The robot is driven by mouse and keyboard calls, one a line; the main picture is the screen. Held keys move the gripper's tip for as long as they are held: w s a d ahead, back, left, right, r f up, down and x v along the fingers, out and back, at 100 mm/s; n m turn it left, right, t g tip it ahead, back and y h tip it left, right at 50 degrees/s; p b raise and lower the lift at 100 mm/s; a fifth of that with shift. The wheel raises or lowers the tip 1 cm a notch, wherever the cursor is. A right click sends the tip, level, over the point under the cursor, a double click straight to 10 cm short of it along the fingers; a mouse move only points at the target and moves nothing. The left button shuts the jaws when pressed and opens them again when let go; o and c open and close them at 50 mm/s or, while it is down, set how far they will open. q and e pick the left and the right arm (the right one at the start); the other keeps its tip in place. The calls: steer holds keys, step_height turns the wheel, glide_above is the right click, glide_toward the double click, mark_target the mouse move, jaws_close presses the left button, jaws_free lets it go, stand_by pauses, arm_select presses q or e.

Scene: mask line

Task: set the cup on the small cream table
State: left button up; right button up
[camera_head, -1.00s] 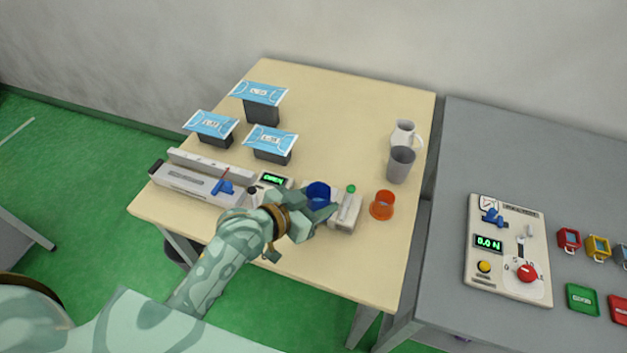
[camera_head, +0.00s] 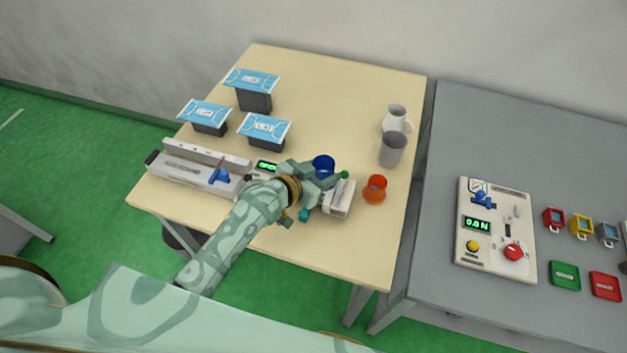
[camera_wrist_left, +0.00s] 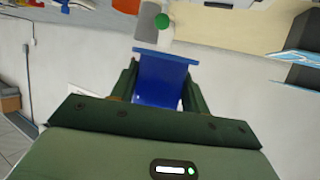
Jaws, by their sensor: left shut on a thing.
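My left gripper (camera_head: 328,181) is shut on a blue cup (camera_head: 323,165), over the front part of the cream table (camera_head: 335,105). In the left wrist view the blue cup (camera_wrist_left: 163,78) sits between the two dark green fingers, which hide its sides. I cannot tell whether the cup's base is clear of the tabletop. An orange cup (camera_head: 375,192) stands on the table to the right of the gripper. My right gripper is not in view.
A white device (camera_head: 340,199) with a green knob is close beside the gripper. A grey cup (camera_head: 392,150) and white jug (camera_head: 396,120) stand at the right. Masks on dark boxes (camera_head: 254,97) and a long white machine (camera_head: 195,179) occupy the left. The back middle is clear.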

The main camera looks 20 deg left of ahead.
arm_select(q)
steer(key=w+a+f+b, duration=0.1)
steer(key=f, duration=0.2)
steer(key=w+a+f+b, duration=0.1)
steer(key=f+b, duration=0.1)
steer(key=f, duration=0.1)
steer(key=w+a+f+b, duration=0.1)
steer(key=f, duration=0.1)
steer(key=shift+w+a+f+b, duration=0.2)
steer(key=shift+w+f+b, duration=0.15)
steer(key=shift+f, duration=0.05)
steer(key=shift+r, duration=0.1)
steer(key=o, duration=1)
